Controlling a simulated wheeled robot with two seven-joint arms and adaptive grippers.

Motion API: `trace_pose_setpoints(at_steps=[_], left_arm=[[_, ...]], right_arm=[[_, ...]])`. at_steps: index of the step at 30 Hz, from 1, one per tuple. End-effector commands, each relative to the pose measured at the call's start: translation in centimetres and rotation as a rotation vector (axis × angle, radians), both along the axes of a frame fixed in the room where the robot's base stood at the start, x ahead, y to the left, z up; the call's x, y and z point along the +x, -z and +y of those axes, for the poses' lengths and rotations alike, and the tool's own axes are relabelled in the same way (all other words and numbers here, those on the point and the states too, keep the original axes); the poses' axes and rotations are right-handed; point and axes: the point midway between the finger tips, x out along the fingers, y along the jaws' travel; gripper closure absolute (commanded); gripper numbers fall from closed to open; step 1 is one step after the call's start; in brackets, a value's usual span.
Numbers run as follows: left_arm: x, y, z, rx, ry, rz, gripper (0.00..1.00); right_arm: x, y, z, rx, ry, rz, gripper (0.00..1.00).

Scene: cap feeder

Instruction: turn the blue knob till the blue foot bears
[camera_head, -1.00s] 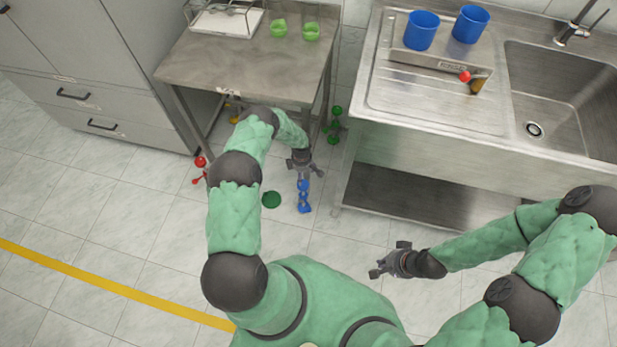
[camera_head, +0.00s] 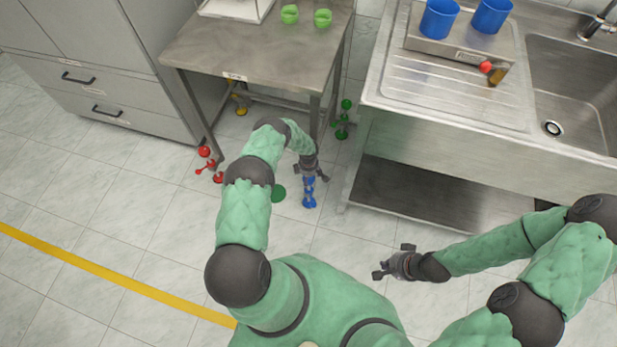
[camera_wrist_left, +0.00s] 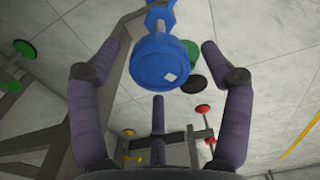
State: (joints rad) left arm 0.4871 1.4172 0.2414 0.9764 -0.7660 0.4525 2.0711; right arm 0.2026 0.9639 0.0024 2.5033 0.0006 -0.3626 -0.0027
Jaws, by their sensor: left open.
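The blue foot assembly with its knob (camera_head: 310,193) stands on the floor below the front of the steel table. My left gripper (camera_head: 311,172) is over its upper end. In the left wrist view the blue knob (camera_wrist_left: 160,62) has a faceted round end with a small white mark. It lies between the spread fingers of my left gripper (camera_wrist_left: 158,47), with a gap on each side. The gripper is open and holds nothing. I cannot tell whether the foot touches the floor. My right gripper (camera_head: 392,263) is open and empty, away to the right.
A steel table (camera_head: 255,55) carries green cups (camera_head: 322,18). Red (camera_head: 207,162), green (camera_head: 343,120) and yellow (camera_head: 240,100) knobbed parts are near its other legs. A dark green disc (camera_head: 279,193) lies beside the blue part. The sink unit (camera_head: 450,105) stands right.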

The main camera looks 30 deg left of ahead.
Motion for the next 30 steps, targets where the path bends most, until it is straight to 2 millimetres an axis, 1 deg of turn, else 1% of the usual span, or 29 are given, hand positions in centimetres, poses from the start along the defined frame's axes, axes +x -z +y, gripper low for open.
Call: trace_pose_setpoints(at_steps=[1, 2, 3, 5, 6, 7, 8, 14, 20, 26, 30], left_arm=[[0.0, -0.02, 0.0, 0.0, 0.0, 0.0, 0.21], [0.0, -0.02, 0.0, 0.0, 0.0, 0.0, 0.27], [0.0, -0.02, 0.0, 0.0, 0.0, 0.0, 0.38], [0.0, -0.02, 0.0, 0.0, 0.0, 0.0, 0.55], [-0.01, -0.02, 0.0, 0.0, 0.0, 0.0, 0.66], [-0.01, -0.02, 0.01, 0.0, 0.0, 0.0, 0.75], [-0.01, -0.01, 0.01, 0.0, 0.0, 0.0, 0.77], [-0.04, 0.0, 0.03, 0.0, 0.003, 0.001, 0.77], [-0.07, 0.01, 0.04, 0.001, 0.045, 0.001, 0.77], [-0.03, -0.01, 0.11, 0.001, 0.161, 0.001, 0.77], [-0.03, 0.01, 0.11, 0.001, 0.279, 0.001, 0.77]], right_arm=[[0.01, -0.02, 0.0, 0.0, 0.0, 0.0, 1.0], [0.01, -0.02, 0.0, 0.0, 0.0, 0.0, 1.0], [0.01, -0.02, 0.0, 0.0, 0.0, 0.0, 1.0], [0.01, -0.02, -0.01, 0.0, 0.0, 0.0, 1.0], [0.01, -0.01, -0.01, 0.0, 0.0, 0.0, 1.0], [0.01, -0.01, -0.01, 0.0, 0.0, 0.0, 1.0], [0.01, -0.01, -0.01, 0.0, 0.0, 0.0, 1.0], [0.01, -0.01, -0.01, 0.0, 0.0, 0.0, 1.0], [0.01, 0.0, 0.0, 0.0, 0.0, 0.0, 1.0], [0.0, 0.0, 0.0, 0.0, 0.0, 0.0, 1.0], [0.0, 0.0, 0.0, 0.0, 0.0, 0.0, 1.0]])
